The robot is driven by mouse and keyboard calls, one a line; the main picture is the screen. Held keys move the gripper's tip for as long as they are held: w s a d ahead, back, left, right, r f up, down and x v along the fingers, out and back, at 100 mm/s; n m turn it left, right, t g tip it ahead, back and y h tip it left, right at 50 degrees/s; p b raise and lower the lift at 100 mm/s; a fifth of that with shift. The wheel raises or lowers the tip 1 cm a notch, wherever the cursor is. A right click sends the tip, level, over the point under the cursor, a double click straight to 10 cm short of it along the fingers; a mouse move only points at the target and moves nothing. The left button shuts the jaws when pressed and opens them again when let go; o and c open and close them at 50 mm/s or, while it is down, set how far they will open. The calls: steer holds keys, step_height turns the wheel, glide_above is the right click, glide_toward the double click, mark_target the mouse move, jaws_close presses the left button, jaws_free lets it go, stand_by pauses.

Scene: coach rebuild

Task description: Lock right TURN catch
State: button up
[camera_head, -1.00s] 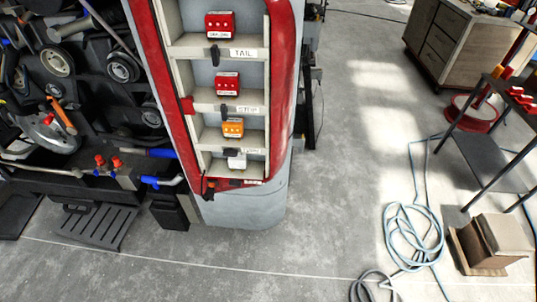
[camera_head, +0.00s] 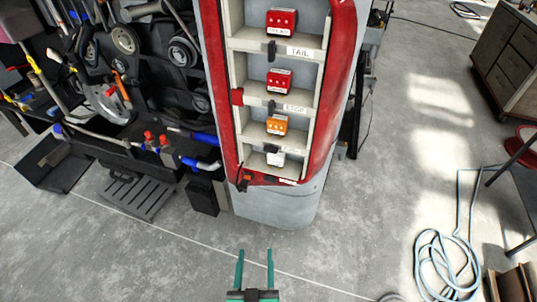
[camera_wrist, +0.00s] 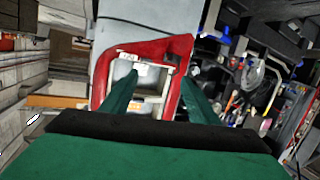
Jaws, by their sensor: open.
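The red-framed lamp panel (camera_head: 343,60) stands upright, with lamps in stacked bays. The orange lamp (camera_head: 277,124) is in the third visible bay, and a small label strip (camera_head: 290,150) below it is too small to read. A dark catch (camera_head: 270,148) sits at the left of that strip; I cannot tell whether it is locked. My gripper (camera_head: 255,252) is open and empty, in front of and below the panel at the bottom of the head view. In the wrist view my open green fingers (camera_wrist: 157,85) point toward the panel's red-edged end (camera_wrist: 178,50).
Red lamps (camera_head: 281,20) sit above the TAIL and STOP labels, with a white lamp (camera_head: 275,158) at the bottom. Dark machinery (camera_head: 125,40) and a black grate (camera_head: 140,197) are left. A coiled hose (camera_head: 445,262) and drawer cabinet (camera_head: 512,60) are right. Floor between is clear.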

steer(key=w+r+m+h, duration=0.1)
steer(key=w+r+h, duration=0.1)
steer(key=w+r, duration=0.5)
steer(key=m+t+h, duration=0.2)
steer(key=m+h, duration=0.2)
glide_toward(270, 151)
steer(key=x, duration=0.8)
steer(key=shift+w+r, duration=0.1)
steer(key=c, duration=1)
